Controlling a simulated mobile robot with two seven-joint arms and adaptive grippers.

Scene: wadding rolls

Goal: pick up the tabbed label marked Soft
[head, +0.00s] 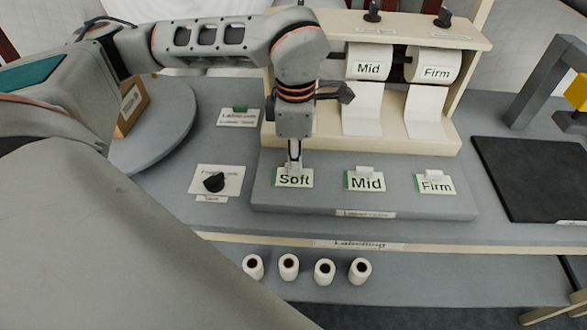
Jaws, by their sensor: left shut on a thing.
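The tabbed label marked Soft (294,180) lies at the left of the grey raised label board (390,199). It is a white card with black letters and a green edge. My left gripper (294,168) comes straight down over its upper edge and is shut on its tab, which the fingers hide. The card appears to be at the board's surface; I cannot tell whether there is a gap under it. Labels marked Mid (366,183) and Firm (435,185) lie to its right, each with a pale tab standing up. My right gripper is not in view.
Behind the board stands a wooden rack with Mid (369,63) and Firm (429,66) rolls. A card with a black knob (214,182) lies to the left. Several small white rolls (324,272) stand in front. A black mat (535,178) lies at the right.

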